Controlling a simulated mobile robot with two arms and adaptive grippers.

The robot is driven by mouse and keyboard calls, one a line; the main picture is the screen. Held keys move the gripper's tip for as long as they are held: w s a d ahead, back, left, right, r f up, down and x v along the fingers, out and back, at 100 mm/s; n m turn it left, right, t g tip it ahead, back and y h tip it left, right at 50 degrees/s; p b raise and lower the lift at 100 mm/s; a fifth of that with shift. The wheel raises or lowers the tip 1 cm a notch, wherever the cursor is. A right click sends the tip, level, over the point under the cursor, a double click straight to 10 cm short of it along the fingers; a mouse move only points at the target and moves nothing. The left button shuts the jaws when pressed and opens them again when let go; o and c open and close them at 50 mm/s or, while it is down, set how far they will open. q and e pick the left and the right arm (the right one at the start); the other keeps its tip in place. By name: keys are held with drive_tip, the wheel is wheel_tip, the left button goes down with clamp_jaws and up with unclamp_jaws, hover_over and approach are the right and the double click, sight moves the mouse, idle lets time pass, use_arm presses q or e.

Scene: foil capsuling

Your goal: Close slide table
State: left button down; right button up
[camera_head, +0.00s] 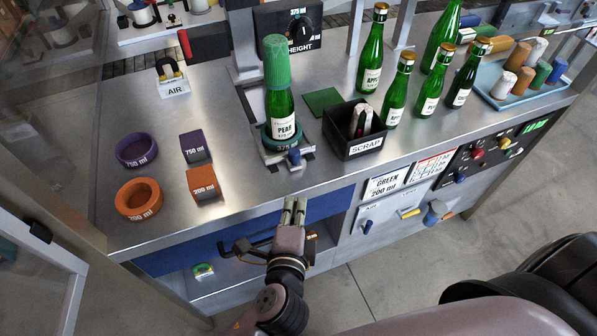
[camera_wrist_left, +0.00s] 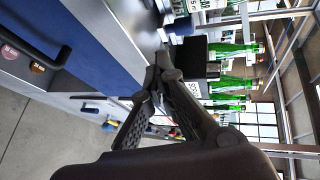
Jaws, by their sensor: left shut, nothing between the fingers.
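The slide table (camera_head: 296,157) is a small metal plate on the bench with a blue knob (camera_head: 294,158) at its front. A green pear bottle (camera_head: 281,108) with a green foil capsule (camera_head: 276,62) on its neck stands upright on it in a dark green ring (camera_head: 284,143) marked 375 ml. My left gripper (camera_head: 295,203) is at the bench's front edge, below and in front of the knob and apart from it. It is shut and empty; its fingertips also meet in the left wrist view (camera_wrist_left: 160,62). My right gripper is not in view.
A black scrap bin (camera_head: 355,147) stands right of the slide table, with several green bottles behind it. Purple (camera_head: 137,150) and orange (camera_head: 139,198) rings and two blocks lie left. A blue drawer front (camera_head: 240,239) with a dark handle is below the bench edge.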

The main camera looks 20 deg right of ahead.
sight(299, 166)
use_arm(q)
drive_tip(key=x, duration=0.3)
drive_tip(key=p+x, duration=0.1)
drive_tip(key=x, duration=0.2)
drive_tip(key=r+p+x, duration=0.1)
drive_tip(key=x, duration=0.3)
drive_tip(key=shift+w, duration=0.2)
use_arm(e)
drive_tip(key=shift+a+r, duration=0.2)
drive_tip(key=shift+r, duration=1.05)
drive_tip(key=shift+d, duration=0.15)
use_arm(q)
drive_tip(key=shift+w, duration=0.1)
